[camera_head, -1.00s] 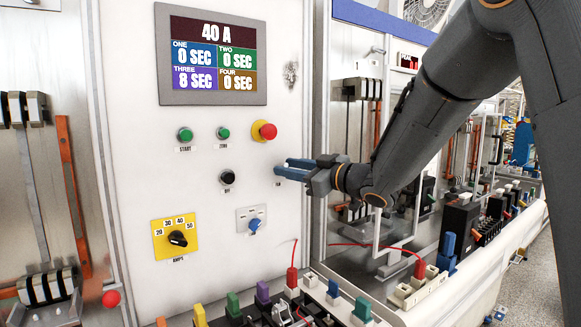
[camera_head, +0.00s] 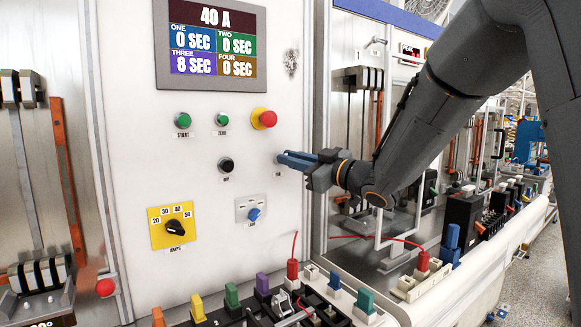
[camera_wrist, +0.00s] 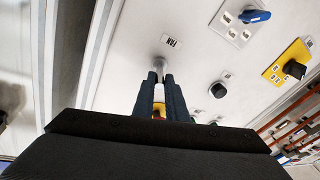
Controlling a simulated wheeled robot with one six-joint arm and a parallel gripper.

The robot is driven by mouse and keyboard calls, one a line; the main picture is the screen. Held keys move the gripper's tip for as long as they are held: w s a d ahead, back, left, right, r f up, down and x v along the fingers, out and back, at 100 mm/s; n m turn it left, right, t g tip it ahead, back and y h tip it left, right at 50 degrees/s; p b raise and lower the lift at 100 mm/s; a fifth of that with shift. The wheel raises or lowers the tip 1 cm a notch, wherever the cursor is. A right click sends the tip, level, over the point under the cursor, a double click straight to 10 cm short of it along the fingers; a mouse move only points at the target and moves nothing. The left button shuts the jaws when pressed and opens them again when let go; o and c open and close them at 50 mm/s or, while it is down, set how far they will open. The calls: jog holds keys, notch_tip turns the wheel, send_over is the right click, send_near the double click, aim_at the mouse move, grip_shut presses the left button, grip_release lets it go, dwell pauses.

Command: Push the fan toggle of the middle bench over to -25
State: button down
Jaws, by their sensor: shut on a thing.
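The fan toggle (camera_wrist: 159,64) shows in the wrist view as a small pale lever on the white panel, below the "FAN" label (camera_wrist: 170,41). My gripper (camera_wrist: 160,76) has its two dark blue fingers at the toggle, one on each side, and is shut on it. In the head view my gripper (camera_head: 285,159) reaches in from the right to the panel of the middle bench, just above the small fan label (camera_head: 277,174). There the fingers hide the toggle. Its exact tilt cannot be told.
A red stop button (camera_head: 265,118) sits above my gripper and a black knob (camera_head: 226,165) to its left. A blue selector (camera_head: 253,214) is below left. Coloured terminals (camera_head: 231,296) and a red cable (camera_head: 293,265) are below. A frame post (camera_head: 319,100) stands at right.

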jog(key=f+n+t+y+b, duration=0.1)
jog(key=y+b, duration=0.1)
jog(key=b, duration=0.6)
jog(key=f+n+t+y+b, duration=0.1)
jog(key=y+b, duration=0.2)
jog(key=b, duration=0.5)
jog(key=f+n+t+y+b, duration=0.1)
jog(key=f+y+b, duration=0.1)
jog(key=b, duration=0.6)
jog(key=shift+w+a+n+y+b, duration=0.15)
jog(key=shift+w+n+y+b, duration=0.15)
jog(key=shift+w+n+b, duration=0.1)
jog(key=shift+n+y+b, duration=0.3)
jog(key=shift+y+b, duration=0.2)
jog(key=shift+b, duration=0.55)
jog(key=c, duration=1.8)
grip_release()
jog(key=s+d+f, duration=0.1)
jog(key=s+d, duration=0.6)
jog(key=d, duration=0.3)
jog(key=shift+s+d, duration=0.15)
jog(key=shift+d, duration=0.1)
